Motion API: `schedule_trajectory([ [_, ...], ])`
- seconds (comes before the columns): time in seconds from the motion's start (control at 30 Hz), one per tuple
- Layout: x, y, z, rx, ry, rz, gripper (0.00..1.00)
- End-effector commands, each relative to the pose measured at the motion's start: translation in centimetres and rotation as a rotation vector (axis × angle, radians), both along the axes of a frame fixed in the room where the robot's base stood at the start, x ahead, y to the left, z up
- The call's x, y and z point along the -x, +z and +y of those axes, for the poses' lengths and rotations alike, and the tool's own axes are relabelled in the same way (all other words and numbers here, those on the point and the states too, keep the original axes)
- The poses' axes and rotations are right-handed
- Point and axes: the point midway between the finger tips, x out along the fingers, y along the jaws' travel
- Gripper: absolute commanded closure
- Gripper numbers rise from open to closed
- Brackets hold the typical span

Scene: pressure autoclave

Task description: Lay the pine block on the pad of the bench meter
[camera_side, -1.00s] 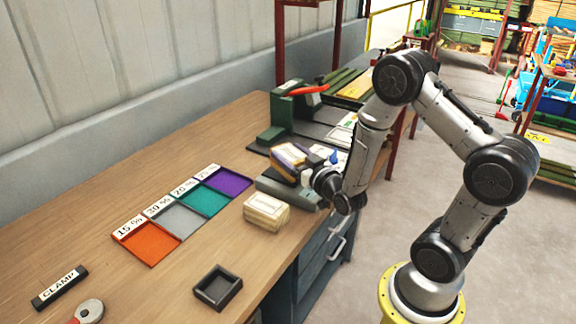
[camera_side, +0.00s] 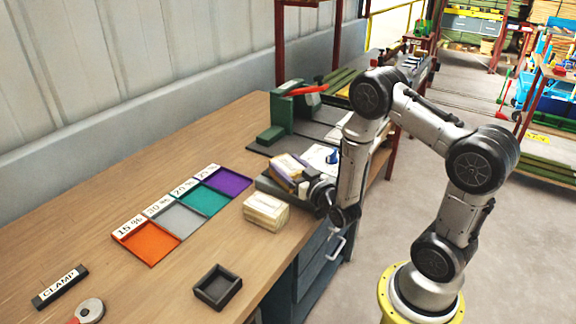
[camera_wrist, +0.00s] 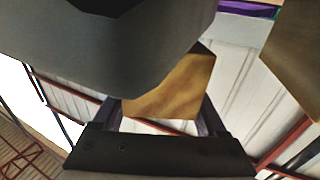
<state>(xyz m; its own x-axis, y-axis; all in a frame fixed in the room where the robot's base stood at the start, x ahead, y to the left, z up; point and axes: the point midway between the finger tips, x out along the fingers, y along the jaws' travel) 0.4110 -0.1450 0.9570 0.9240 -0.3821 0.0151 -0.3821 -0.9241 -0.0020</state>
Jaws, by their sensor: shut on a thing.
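The pine block (camera_side: 288,167), pale with a darker side, is held in my gripper (camera_side: 306,180) over a low dark grey device, which I take for the bench meter (camera_side: 267,186). I cannot tell whether the block touches its pad, which the block and gripper largely hide. In the wrist view the wood-coloured block (camera_wrist: 175,92) sits between the two dark fingers of my gripper (camera_wrist: 163,117). A large grey shape covers much of that view's top.
A cream stack (camera_side: 265,211) stands just in front of the meter. Orange (camera_side: 147,243), grey, teal and purple trays with percentage labels lie to the left. A green device with a red handle (camera_side: 308,89) stands behind. A dark square dish (camera_side: 217,287) sits at the front edge.

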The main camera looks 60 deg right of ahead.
Motion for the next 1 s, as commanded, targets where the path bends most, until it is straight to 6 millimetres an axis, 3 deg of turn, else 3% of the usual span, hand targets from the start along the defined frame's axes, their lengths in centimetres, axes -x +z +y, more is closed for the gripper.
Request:
schedule_trajectory([
  [0.03, 0.0, -0.8, 0.0, -0.005, 0.000, 0.014, 0.92],
  [0.27, 0.0, -1.5, 0.0, -0.008, 0.001, 0.023, 0.92],
  [0.3, 0.1, -1.6, 0.0, -0.009, 0.001, 0.024, 0.18],
  [0.4, 0.1, -1.6, 0.0, -0.009, 0.001, 0.024, 0.00],
  [0.67, 0.0, -1.5, 0.0, -0.010, 0.001, 0.024, 0.00],
  [0.83, 0.1, -0.1, 0.1, -0.008, 0.001, 0.020, 0.00],
  [1.0, 3.4, -0.2, 1.5, -0.009, 0.004, 0.021, 0.00],
])
